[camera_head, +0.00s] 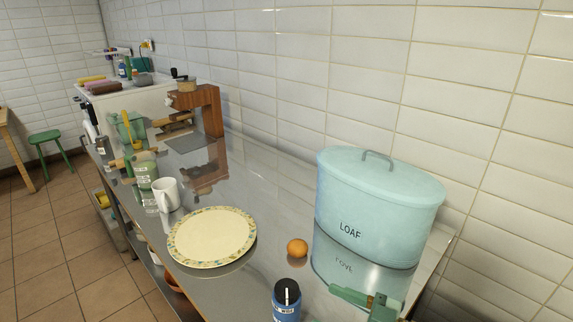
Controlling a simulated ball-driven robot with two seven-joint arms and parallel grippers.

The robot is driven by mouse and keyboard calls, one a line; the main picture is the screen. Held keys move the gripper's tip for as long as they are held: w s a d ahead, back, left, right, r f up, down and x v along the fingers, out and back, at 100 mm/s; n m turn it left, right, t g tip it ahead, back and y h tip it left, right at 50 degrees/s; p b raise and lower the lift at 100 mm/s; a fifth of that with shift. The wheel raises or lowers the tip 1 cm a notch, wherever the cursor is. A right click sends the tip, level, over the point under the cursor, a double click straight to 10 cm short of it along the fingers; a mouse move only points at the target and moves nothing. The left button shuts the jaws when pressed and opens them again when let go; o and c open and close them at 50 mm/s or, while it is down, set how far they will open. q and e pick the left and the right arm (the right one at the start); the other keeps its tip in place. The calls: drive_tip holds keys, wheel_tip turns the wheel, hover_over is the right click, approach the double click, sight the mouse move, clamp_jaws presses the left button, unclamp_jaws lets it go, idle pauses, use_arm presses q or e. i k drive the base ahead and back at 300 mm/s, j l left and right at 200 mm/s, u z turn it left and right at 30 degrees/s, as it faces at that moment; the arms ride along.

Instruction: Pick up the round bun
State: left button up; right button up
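The round bun (297,248) is small, orange-brown and rounded. It rests on the shiny steel counter (258,186), between the patterned plate and the pale blue bread bin, apart from both. Its whole top shows and nothing covers it. Neither of my grippers can be made out in the head view.
A cream plate (211,237) lies left of the bun. The lidded LOAF bin (378,205) stands to its right by the tiled wall. A blue dark-capped jar (287,300) and a green object (366,302) are in front. A white mug (167,195) stands farther left.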

sight(296, 248)
drive_tip(key=k, duration=1)
